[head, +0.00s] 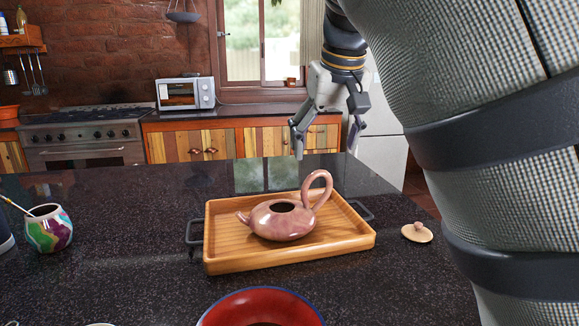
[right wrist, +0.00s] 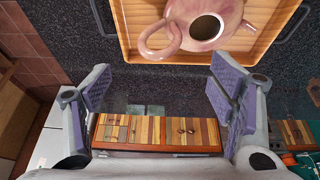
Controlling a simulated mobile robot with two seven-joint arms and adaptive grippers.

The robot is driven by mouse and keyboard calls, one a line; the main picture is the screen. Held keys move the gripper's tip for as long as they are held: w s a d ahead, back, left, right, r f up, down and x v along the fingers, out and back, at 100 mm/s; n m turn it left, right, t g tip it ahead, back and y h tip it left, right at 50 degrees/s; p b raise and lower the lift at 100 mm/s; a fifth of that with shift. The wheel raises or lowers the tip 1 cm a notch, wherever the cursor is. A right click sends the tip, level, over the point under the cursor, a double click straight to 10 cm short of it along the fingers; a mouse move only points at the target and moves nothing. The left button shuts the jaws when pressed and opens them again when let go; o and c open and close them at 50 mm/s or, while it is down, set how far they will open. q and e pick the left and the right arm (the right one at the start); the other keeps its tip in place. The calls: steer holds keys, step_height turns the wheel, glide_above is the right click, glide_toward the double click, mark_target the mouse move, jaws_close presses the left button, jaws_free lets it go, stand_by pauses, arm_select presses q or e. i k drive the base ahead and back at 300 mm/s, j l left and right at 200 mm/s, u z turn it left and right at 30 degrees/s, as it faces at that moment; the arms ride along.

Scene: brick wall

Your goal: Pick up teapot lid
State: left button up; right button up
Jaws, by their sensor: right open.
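My right gripper (head: 328,140) is open and empty, above the far side of the counter behind the teapot. It is up and to the left of the lid, well apart from it. The lid does not show in the right wrist view. My left gripper is not in view.
A red bowl (head: 262,309) sits at the front edge of the picture. A colourful cup (head: 48,228) with a straw stands at the left. The tray has dark handles at its sides. The counter (head: 140,240) is clear between the cup and the tray.

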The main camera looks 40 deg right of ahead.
mark_target(415, 232)
steer(key=k+j, duration=0.25)
steer(key=j, duration=0.15)
steer(key=k+j, duration=0.25)
steer(key=j, duration=0.15)
steer(key=k+j, duration=0.25)
steer(key=j, duration=0.2)
steer(key=k+j, duration=0.3)
steer(key=j, duration=0.1)
